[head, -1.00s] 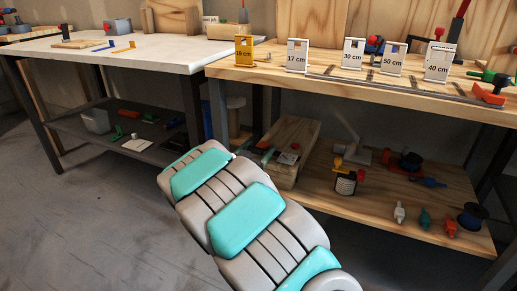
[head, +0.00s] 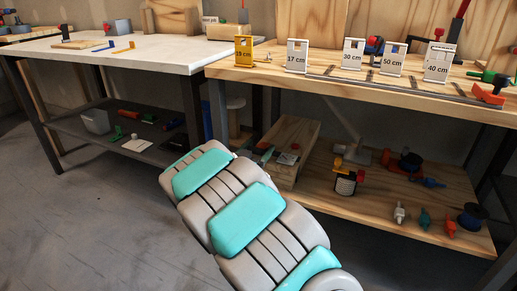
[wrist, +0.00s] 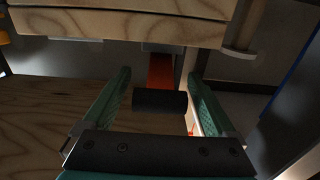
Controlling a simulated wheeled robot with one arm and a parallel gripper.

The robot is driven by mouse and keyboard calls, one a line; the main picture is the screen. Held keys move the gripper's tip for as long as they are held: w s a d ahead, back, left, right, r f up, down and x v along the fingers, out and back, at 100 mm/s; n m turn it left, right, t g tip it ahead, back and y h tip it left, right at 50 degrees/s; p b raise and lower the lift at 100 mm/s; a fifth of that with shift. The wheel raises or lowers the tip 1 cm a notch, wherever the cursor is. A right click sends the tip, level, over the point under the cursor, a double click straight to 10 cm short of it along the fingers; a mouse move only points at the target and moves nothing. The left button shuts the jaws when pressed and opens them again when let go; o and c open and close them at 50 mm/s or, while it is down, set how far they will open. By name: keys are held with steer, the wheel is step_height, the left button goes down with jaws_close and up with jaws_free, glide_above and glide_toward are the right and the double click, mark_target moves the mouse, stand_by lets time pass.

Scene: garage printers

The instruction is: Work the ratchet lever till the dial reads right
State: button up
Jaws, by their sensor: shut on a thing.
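In the wrist view my gripper (wrist: 159,80) has its two green fingers on either side of a short black cylindrical grip (wrist: 160,103), which I take to be the end of the ratchet lever. It is shut on this grip. An orange-red bar (wrist: 160,70) runs on beyond the grip, under a wooden edge. In the head view my arm covers most of the gripper, which is low by the lower shelf of the right bench. I cannot make out a dial or its reading in either view.
The right wooden bench (head: 260,77) carries several upright cards marked in cm, such as a yellow one (head: 243,50). A white-topped bench (head: 130,58) stands left. Grey floor (head: 90,220) is clear.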

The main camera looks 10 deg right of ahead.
jaws_close()
steer(key=shift+f+b, duration=0.4)
steer(key=shift+b, duration=0.1)
steer(key=shift+s+a+f+t+h+b, duration=0.1)
steer(key=shift+f+t+h+b, duration=0.15)
steer(key=shift+t+h+b, duration=0.6)
steer(key=o, duration=1.1)
jaws_free()
steer(key=shift+p+v, duration=0.35)
steer(key=shift+v, duration=3.6)
